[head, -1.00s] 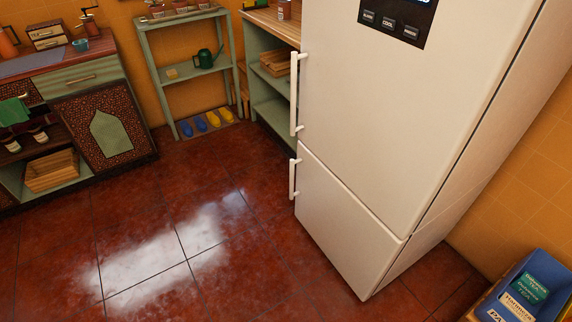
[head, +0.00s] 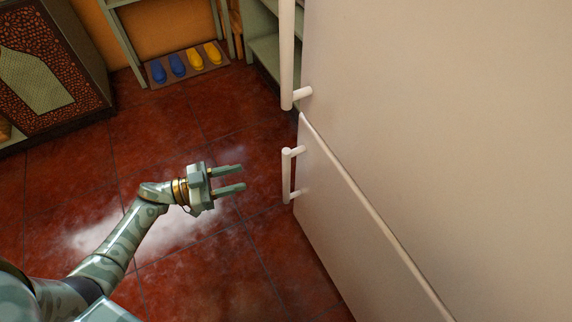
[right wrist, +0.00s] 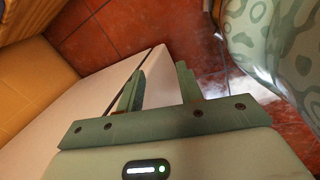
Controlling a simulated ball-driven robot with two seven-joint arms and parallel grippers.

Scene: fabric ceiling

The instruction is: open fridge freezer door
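The white freezer door (head: 345,235) is the lower door of the fridge and looks shut. Its short white vertical handle (head: 286,175) is on the door's left edge. The upper fridge door (head: 450,130) has a longer handle (head: 288,50) above it. My left gripper (head: 243,177) is open and empty, left of the freezer handle, pointing at it with a gap between. My right gripper (right wrist: 161,67) shows only in the right wrist view. Its fingers are apart, with the white fridge (right wrist: 75,115) behind them; I see nothing held.
Red tiled floor (head: 215,270) lies clear left of the fridge. A green shelf (head: 130,60) with blue and yellow shoes (head: 188,62) stands at the back. A patterned cabinet (head: 45,75) stands at the far left.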

